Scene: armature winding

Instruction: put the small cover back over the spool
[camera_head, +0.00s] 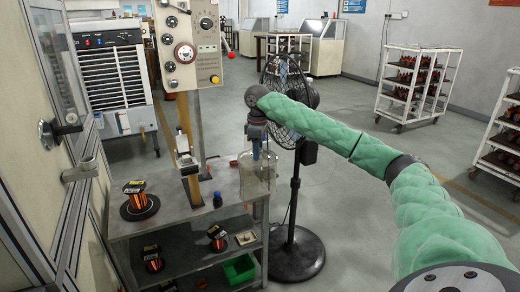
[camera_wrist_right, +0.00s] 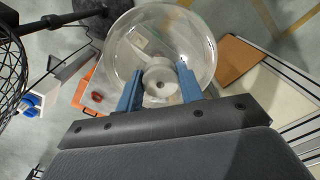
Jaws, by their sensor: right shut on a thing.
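The small cover is a clear glass dome (camera_head: 252,180) at the right end of the workbench in the head view. It also fills the upper middle of the right wrist view (camera_wrist_right: 133,48). My right gripper (camera_head: 257,155) points down above the cover; in the wrist view its blue fingers (camera_wrist_right: 160,92) are shut on the cover's round pale knob (camera_wrist_right: 160,78). A spool wound with copper wire (camera_head: 139,203) stands uncovered on a dark round base at the bench's left, well apart from the cover. My left gripper is not in view.
The bench top (camera_head: 180,222) has a small dark-blue bottle (camera_head: 217,199) and an upright post fixture (camera_head: 187,160) between spool and cover. More wound spools (camera_head: 216,236) and a green bin (camera_head: 239,268) are on the shelves below. A pedestal fan (camera_head: 293,210) stands right of the bench.

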